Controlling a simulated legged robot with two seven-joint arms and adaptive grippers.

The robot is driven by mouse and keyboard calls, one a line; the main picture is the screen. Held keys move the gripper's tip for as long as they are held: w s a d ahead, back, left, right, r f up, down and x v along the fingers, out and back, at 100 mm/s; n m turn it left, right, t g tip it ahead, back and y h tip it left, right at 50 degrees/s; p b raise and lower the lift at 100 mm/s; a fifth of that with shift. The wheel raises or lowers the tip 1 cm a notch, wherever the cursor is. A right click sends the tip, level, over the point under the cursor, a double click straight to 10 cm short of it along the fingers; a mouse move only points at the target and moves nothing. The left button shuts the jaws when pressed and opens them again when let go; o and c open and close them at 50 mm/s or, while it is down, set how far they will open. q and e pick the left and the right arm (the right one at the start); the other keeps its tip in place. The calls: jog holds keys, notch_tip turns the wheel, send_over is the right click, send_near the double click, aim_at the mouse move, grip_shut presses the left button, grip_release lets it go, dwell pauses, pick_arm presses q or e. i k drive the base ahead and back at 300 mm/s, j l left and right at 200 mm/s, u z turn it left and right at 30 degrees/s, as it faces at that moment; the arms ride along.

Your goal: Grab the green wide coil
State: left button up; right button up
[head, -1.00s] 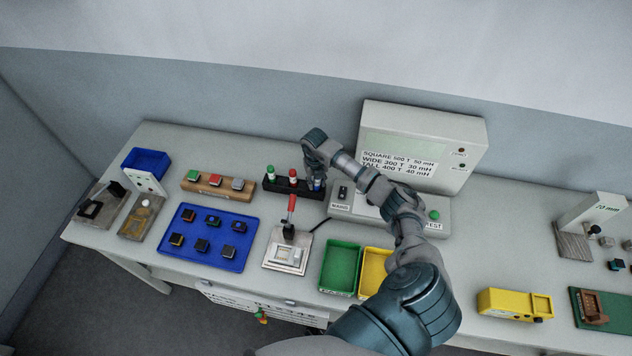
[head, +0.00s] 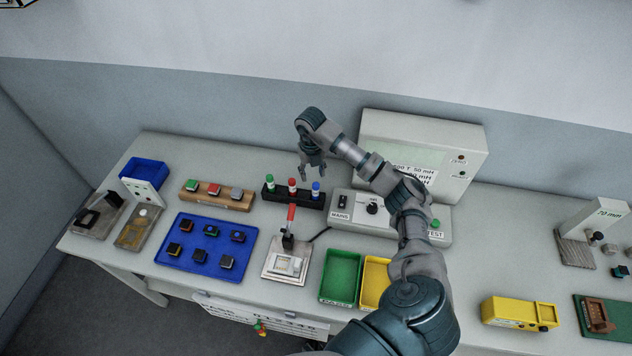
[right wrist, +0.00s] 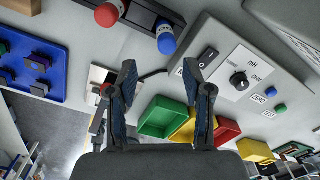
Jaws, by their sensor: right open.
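A green-topped block (head: 192,186) sits at the left end of a wooden holder (head: 216,202), beside a red one (head: 214,189) and a grey one (head: 237,193). A green-capped tall piece (head: 270,182) stands in a black rack (head: 296,202) with a red-capped (head: 292,186) and a blue-capped one (head: 316,189). I cannot tell for certain which green piece is the wide coil. My right gripper (head: 313,176) is open and empty above the rack's right part. In the right wrist view its fingers (right wrist: 160,75) are apart with nothing between them. My left gripper is not in view.
A blue tray (head: 184,257) holds several dark blocks. A lever press (head: 287,262) stands right of it, then green (head: 341,277) and yellow (head: 376,281) bins. The grey meter box (head: 440,160) stands behind my right arm. The bench is clear between tray and holders.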

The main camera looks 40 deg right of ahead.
aim_at(211, 230)
jog(key=k+j, duration=0.55)
jog(key=j, duration=0.15)
jog(key=k+j, duration=0.6)
jog(key=j, duration=0.15)
